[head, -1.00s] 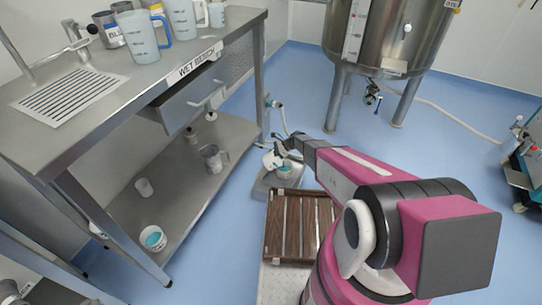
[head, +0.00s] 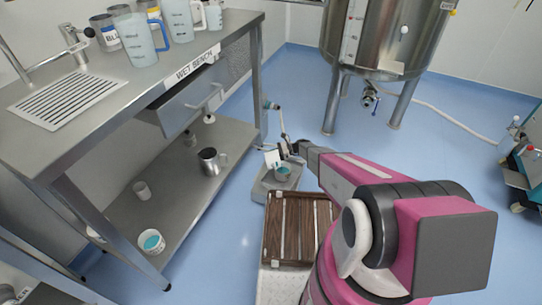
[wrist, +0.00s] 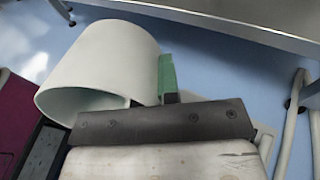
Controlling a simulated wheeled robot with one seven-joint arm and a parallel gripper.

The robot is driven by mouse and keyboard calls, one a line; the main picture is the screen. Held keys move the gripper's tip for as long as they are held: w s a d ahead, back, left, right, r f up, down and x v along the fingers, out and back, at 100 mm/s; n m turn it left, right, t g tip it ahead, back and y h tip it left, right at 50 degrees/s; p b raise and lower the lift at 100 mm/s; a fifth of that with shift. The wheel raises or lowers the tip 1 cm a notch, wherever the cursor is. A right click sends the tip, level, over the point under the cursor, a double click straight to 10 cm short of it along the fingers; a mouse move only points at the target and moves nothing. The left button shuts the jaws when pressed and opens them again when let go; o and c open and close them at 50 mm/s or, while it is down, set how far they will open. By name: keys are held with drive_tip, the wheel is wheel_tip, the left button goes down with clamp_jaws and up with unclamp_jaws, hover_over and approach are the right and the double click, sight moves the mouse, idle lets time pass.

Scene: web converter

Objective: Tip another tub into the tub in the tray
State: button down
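A grey tray (head: 262,194) lies on the floor beyond the wooden slats. A white tub with teal contents (head: 282,174) stands in it. My gripper (head: 287,150) is above the tray and shut on a second white tub (head: 271,158), held just above and left of the tray tub. In the wrist view the held tub (wrist: 105,65) is tipped on its side, its mouth toward the lower left. A green finger pad (wrist: 167,77) lies against its wall; the other finger is hidden. I cannot see any contents in it or any flow.
A wet bench (head: 135,85) stands on the left. Its lower shelf holds another teal-filled tub (head: 151,241), a small white cup (head: 141,190) and a metal jug (head: 211,162). A steel tank (head: 380,40) stands behind.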

drive_tip(key=shift+w+d+r+g+y, duration=0.1)
drive_tip(key=shift+d+r+g+y, duration=0.2)
drive_tip(key=shift+y, duration=0.55)
drive_tip(key=shift+w+d+r+g+y, duration=0.15)
drive_tip(key=shift+d+y, duration=0.2)
drive_tip(key=shift+y, duration=0.45)
drive_tip(key=shift+d+r+g+y, duration=0.25)
drive_tip(key=shift+d+y, duration=0.1)
drive_tip(key=shift+y, duration=0.5)
